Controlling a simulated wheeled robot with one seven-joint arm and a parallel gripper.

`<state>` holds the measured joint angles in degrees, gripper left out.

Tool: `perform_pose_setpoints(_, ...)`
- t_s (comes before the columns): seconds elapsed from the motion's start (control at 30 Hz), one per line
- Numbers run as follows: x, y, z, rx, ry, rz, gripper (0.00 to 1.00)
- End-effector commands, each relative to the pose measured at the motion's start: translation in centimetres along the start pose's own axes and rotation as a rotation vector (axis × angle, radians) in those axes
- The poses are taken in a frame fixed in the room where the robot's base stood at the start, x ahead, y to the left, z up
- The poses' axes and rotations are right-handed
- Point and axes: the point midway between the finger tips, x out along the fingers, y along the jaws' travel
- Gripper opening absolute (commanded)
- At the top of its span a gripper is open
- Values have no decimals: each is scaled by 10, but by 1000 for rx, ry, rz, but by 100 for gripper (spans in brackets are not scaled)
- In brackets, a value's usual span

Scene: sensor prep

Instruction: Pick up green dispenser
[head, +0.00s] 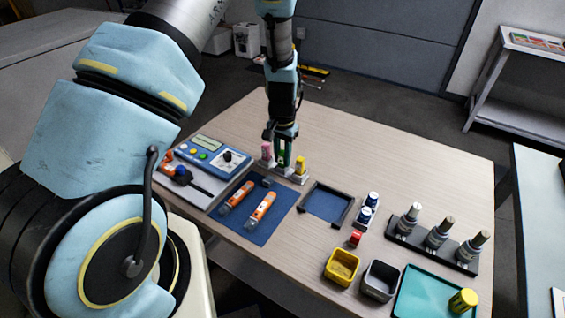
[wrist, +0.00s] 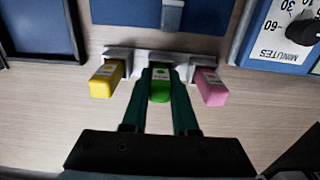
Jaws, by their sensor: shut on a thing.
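The green dispenser (wrist: 160,86) stands in the middle of a white holder (wrist: 189,58), between a yellow dispenser (wrist: 106,80) and a pink dispenser (wrist: 208,86). My gripper (wrist: 160,80) has its two fingers on either side of the green dispenser and is shut on it. In the head view my gripper (head: 284,160) reaches down over the holder, and the green dispenser (head: 282,158) shows partly between the fingers. The pink dispenser (head: 267,152) and the yellow dispenser (head: 301,165) stand close on each side. I cannot tell whether the green one is clear of the holder.
A blue mat (head: 238,230) with orange tools lies in front, next to a timer panel (head: 212,155). A dark-edged blue tray (head: 326,205), several bottles, a yellow bin (head: 341,267), a grey bin (head: 380,281) and a teal tray (head: 425,298) stand to the right. The table's far side is clear.

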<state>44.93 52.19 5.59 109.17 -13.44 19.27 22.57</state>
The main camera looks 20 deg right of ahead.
Motion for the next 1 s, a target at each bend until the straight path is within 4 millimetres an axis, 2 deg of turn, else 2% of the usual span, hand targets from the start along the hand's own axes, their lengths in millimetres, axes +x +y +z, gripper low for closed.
perform_pose_setpoints(0.27,-2,0,0,0,1,0,0)
perform_pose_setpoints(0.47,-14,0,-1,1,3,0,0)
perform_pose_setpoints(1.0,-87,0,-1,0,4,0,0)
